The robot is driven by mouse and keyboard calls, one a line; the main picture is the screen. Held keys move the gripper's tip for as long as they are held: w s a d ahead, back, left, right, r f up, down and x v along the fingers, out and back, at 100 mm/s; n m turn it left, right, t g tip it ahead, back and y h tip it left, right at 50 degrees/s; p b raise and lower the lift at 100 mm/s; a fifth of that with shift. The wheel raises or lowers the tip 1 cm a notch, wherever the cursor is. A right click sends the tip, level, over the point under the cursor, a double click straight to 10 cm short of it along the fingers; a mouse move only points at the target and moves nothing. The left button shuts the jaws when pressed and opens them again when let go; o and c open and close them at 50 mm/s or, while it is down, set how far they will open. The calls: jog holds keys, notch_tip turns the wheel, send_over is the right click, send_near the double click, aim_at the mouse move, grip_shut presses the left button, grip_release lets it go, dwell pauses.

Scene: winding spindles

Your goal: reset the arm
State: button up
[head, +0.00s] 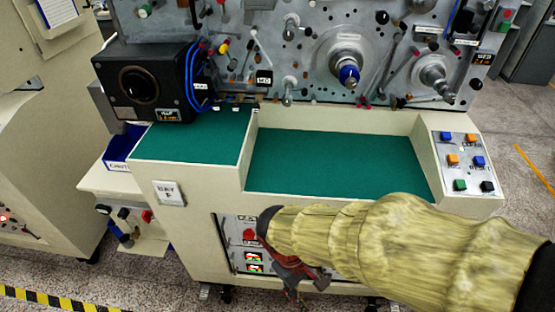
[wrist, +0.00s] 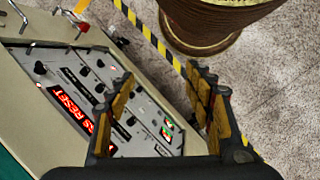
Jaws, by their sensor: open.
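My arm, in a yellowish ribbed sleeve, reaches in from the right in the head view, in front of the machine's lower front. My gripper (head: 297,284) hangs at its end, pointing down, partly hidden by the sleeve. In the wrist view my gripper (wrist: 165,100) has its fingers spread apart with nothing between them. Beyond them are the machine's lower control panel (wrist: 82,85) and the floor. The winding machine (head: 190,215) has spindles on its upright plate, including one with a blue centre (head: 348,75).
A green work surface (head: 330,160) lies behind and above my gripper. A button panel (head: 461,162) is at its right, a black box (head: 140,85) at its left. In the wrist view, a brown round container (wrist: 205,30) stands on the floor near yellow-black tape (wrist: 150,35).

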jog(key=d+r+m+t+y, duration=0.1)
jog(key=d+r+m+t, duration=0.2)
jog(key=r, duration=0.7)
jog(key=d+r+m+t+y+p, duration=0.1)
jog(key=d+r+m, duration=0.4)
jog(key=r, duration=0.6)
jog(key=d+t+y, duration=0.1)
jog(key=d+t, duration=0.1)
jog(key=shift+w+d+y+p, duration=0.15)
jog(key=shift+d+y+p, duration=0.15)
jog(key=shift+d, duration=0.1)
jog(key=shift+c, duration=1.4)
